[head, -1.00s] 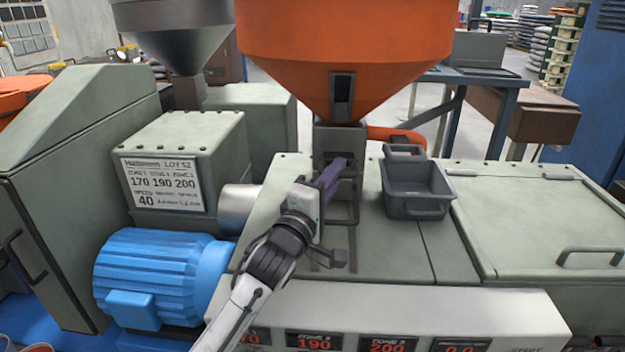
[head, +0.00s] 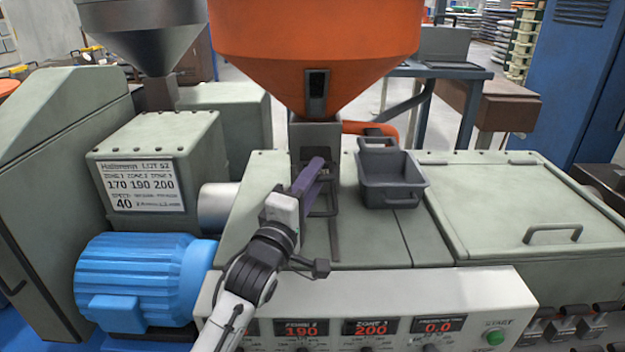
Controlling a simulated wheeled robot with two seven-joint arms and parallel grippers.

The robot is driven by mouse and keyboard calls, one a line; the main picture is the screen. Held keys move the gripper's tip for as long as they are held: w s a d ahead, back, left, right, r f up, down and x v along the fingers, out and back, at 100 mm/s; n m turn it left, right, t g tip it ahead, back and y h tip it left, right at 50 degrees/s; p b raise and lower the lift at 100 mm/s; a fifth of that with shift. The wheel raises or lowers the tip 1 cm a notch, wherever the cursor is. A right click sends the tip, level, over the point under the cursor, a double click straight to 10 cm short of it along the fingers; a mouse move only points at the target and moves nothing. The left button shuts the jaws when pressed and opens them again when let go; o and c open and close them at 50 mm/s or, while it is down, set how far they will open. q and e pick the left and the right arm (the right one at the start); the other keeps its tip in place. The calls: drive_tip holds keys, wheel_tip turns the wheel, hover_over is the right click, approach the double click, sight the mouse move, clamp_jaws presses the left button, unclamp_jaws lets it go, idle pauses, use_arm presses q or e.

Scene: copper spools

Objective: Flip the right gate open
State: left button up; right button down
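The slide gate's dark handle frame and rails (head: 334,232) show on the green machine top, below the throat (head: 314,134) of the orange hopper (head: 315,40). My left gripper (head: 310,176), with purple fingers, points away from me at the throat, just left of the handle frame. The fingers overlap part of the frame in the head view, and contact cannot be told. The fingers show from behind and the side, so their opening is hidden. The gate plate is mostly hidden behind the gripper and in the throat's shadow. My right gripper is out of view.
A grey bin (head: 391,184) stands on the machine top, right of the gate. A blue motor (head: 140,282) is at the left. A control panel (head: 385,300) runs along the front. A lid with a handle (head: 552,230) is at the right.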

use_arm(q)
drive_tip(key=shift+s, duration=0.1)
drive_tip(key=v, duration=1)
drive_tip(key=shift+b, duration=0.45)
drive_tip(key=shift+s, duration=0.1)
